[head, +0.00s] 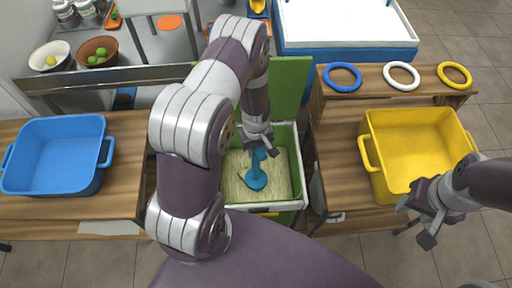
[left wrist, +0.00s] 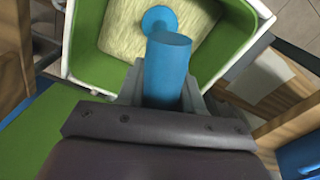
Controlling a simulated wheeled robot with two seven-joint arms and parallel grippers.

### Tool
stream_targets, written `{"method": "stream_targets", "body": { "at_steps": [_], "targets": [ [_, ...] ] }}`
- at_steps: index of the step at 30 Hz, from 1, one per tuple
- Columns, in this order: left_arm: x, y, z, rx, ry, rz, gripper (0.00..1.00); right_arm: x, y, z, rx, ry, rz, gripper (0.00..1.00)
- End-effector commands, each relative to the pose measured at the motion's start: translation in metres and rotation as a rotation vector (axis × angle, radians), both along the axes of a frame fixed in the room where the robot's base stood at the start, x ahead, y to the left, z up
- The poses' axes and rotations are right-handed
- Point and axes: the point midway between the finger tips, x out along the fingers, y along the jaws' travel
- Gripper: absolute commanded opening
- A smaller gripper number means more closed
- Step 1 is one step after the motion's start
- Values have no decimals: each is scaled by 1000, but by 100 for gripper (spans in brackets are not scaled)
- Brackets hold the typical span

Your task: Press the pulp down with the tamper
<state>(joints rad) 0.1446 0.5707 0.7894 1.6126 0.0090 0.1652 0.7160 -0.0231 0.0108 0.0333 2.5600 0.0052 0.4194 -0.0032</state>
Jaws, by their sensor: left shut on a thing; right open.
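The blue tamper (head: 256,180) stands in the green-and-white press box (head: 298,165), its round foot on or just above the pale yellowish pulp (head: 278,178). My left gripper (head: 260,150) is shut on the tamper's handle above the box. In the left wrist view the tamper's handle (left wrist: 168,65) sits between the fingers of my left gripper (left wrist: 165,95), with the foot over the pulp (left wrist: 120,30) beyond. Whether the foot touches the pulp is hard to tell. My right gripper (head: 428,220) is open and empty, beside the yellow bin's front right corner.
A blue bin (head: 60,155) stands on the left table, and a yellow bin (head: 415,150) on the right table. Blue, white and yellow rings (head: 402,75) lie on the shelf behind it. A green panel (head: 292,85) stands behind the press box. Bowls (head: 97,52) sit at the back left.

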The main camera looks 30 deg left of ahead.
Motion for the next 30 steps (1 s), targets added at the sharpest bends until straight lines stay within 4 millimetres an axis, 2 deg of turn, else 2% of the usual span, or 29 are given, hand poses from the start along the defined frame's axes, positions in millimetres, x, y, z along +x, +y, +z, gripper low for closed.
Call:
{"method": "stream_targets", "body": {
  "at_steps": [13,30],
  "targets": [
    [-1,0,-3,-1,2,0,0,0,0,-2,0,0,0,48],
    [-1,0,-17,-1,2,0,0,0,0,-12,0,0,0,48]
  ]
}}
